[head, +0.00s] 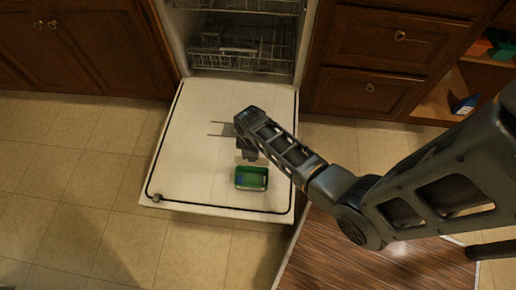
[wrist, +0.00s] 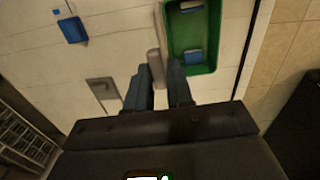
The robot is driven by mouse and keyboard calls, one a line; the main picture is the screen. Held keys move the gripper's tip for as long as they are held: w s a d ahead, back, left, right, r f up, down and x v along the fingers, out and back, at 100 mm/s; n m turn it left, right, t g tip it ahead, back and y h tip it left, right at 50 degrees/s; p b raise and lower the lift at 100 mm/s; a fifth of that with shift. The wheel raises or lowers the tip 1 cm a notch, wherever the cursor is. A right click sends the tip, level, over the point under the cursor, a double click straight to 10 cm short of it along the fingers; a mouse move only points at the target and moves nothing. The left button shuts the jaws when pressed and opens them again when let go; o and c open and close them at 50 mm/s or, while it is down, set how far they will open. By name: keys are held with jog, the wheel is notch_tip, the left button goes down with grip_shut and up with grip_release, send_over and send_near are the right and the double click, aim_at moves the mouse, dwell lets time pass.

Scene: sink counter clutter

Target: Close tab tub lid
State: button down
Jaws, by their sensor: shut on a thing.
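The open green tub (head: 252,178) sits on the lowered dishwasher door (head: 185,150), with blue and pale pieces inside. In the wrist view the tub (wrist: 209,68) is just beyond my fingers, to the right. A narrow pale grey-pink piece (wrist: 157,52) stands along the tub's left side; it looks like the lid seen edge-on. My gripper (head: 248,155) is low beside the tub's far side. In the wrist view my gripper (wrist: 159,78) is shut on this narrow piece. The lid's face is not visible, and my arm hides part of this area in the head view.
A blue piece (wrist: 72,29) lies on the door, left of the tub in the wrist view. The detergent dispenser (wrist: 104,90) is set in the door. Dishwasher racks (head: 240,55) are behind. The door's left half is clear.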

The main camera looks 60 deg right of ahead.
jog(key=s+a+f+t+h+b, duration=0.1)
jog(key=a+h+b, duration=0.1)
jog(key=h+b, duration=0.2)
jog(key=s+a+f+t+h+b, duration=0.1)
jog(key=a+f+t+h+b, duration=0.1)
jog(key=b, duration=0.3)
jog(key=s+a+f+t+h+b, duration=0.1)
jog(key=a+f+t+h+b, duration=0.1)
jog(key=a+h+b, duration=0.2)
jog(key=shift+s+f+h+b, duration=0.1)
jog(key=shift+f+h+b, duration=0.1)
jog(key=shift+h+b, duration=0.6)
jog(key=h+b, duration=0.1)
jog(key=f+b, duration=0.1)
jog(key=b, duration=0.1)
jog(key=shift+s+a+t+h, duration=0.15)
jog(key=shift+a+t+h, duration=0.2)
jog(key=shift+t+h, duration=0.05)
jog(key=h+b, duration=0.1)
jog(key=b, duration=0.1)
jog(key=shift+a+f+b, duration=0.1)
jog(key=shift+f+b, duration=0.1)
jog(key=shift+b, duration=0.1)
jog(key=shift+s, duration=0.1)
jog(key=c, duration=1.1)
grip_release()
